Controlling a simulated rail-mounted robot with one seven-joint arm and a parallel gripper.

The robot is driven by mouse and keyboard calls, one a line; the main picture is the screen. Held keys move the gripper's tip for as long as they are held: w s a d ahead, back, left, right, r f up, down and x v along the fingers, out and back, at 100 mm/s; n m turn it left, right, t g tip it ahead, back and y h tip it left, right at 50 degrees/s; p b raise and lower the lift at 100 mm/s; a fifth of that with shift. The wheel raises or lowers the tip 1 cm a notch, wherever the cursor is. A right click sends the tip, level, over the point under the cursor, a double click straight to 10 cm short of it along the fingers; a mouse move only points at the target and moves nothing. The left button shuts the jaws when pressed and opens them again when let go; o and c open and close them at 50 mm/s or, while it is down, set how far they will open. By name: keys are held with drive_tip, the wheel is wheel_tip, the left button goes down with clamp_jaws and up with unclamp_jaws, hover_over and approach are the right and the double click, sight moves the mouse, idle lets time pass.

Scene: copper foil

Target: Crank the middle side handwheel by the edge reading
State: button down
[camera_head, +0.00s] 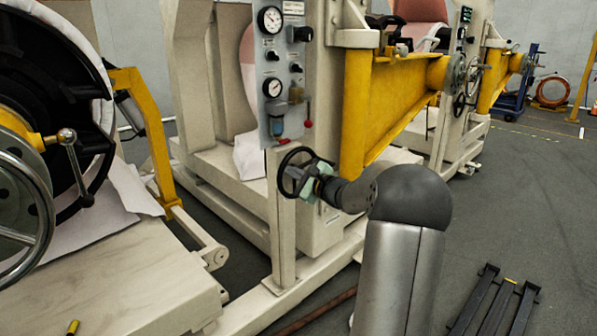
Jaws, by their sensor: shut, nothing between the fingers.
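The side handwheel (283,176) is a small black-rimmed wheel on the cream post of the middle machine, just below the gauge panel. My gripper (308,184) is at the right part of this wheel, its pale green fingers overlapping the rim and hub in the picture. It is shut with nothing held. Whether the fingers touch the wheel cannot be told, and they hide part of it. The grey panel (284,95) above carries two round dials, an upper gauge (270,20) and a lower gauge (272,88); their readings are too small to make out.
A large grey handwheel (25,215) with a ball-ended crank lever (70,150) stands at the left. A yellow beam (385,100) extends above my arm. Black metal bars (495,305) lie on the floor at the lower right. Open floor (550,190) lies to the right.

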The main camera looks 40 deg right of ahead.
drive_tip(key=s+f+b, duration=0.1)
drive_tip(key=s+b, duration=0.1)
drive_tip(key=s, duration=0.7)
drive_tip(key=shift+d+b, duration=0.2)
drive_tip(key=shift+b, duration=0.2)
idle(0.6)
